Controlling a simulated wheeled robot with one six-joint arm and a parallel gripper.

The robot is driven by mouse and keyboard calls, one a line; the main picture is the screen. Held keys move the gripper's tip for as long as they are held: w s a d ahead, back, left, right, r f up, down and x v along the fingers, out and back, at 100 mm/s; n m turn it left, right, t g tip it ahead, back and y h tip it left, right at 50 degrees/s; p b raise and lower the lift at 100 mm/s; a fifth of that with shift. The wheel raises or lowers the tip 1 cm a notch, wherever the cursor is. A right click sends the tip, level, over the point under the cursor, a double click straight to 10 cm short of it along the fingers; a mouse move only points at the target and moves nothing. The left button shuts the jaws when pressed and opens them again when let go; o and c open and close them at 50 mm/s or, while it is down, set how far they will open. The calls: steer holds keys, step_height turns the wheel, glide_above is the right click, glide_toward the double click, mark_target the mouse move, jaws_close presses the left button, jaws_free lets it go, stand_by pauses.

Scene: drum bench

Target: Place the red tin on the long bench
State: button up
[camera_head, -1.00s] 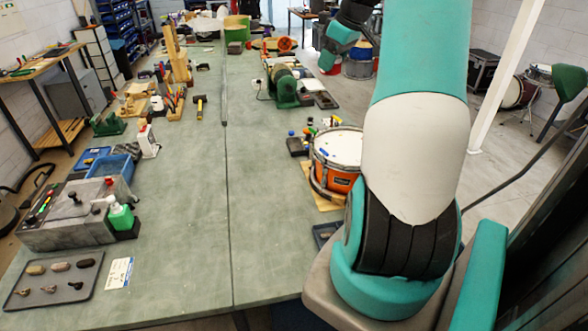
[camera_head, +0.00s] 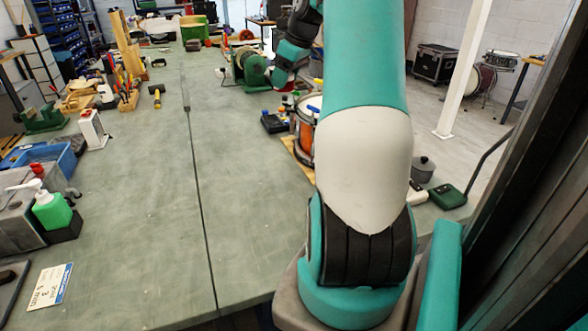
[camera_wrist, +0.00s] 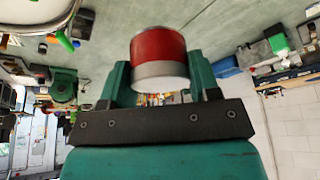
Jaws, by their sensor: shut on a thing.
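The red tin (camera_wrist: 158,46), with a pale grey band at one end, is between the two teal fingers of my gripper (camera_wrist: 158,82) in the wrist view. The gripper is shut on it. In the body view my wrist is at the upper middle, over the right part of the bench, in front of a green machine.
An orange drum (camera_head: 304,133) stands on the bench's right side, partly hidden by my arm. A green bottle (camera_head: 51,210), a blue tray (camera_head: 62,155) and a card (camera_head: 50,286) are at the left. A hammer (camera_head: 157,93) lies farther back. The middle is largely bare.

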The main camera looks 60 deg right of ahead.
step_height(320, 180, down, 28)
steer(key=b, duration=0.5)
steer(key=shift+r, duration=0.1)
steer(key=shift+b, duration=0.3)
steer(key=o, duration=1)
steer(key=shift+c, duration=0.2)
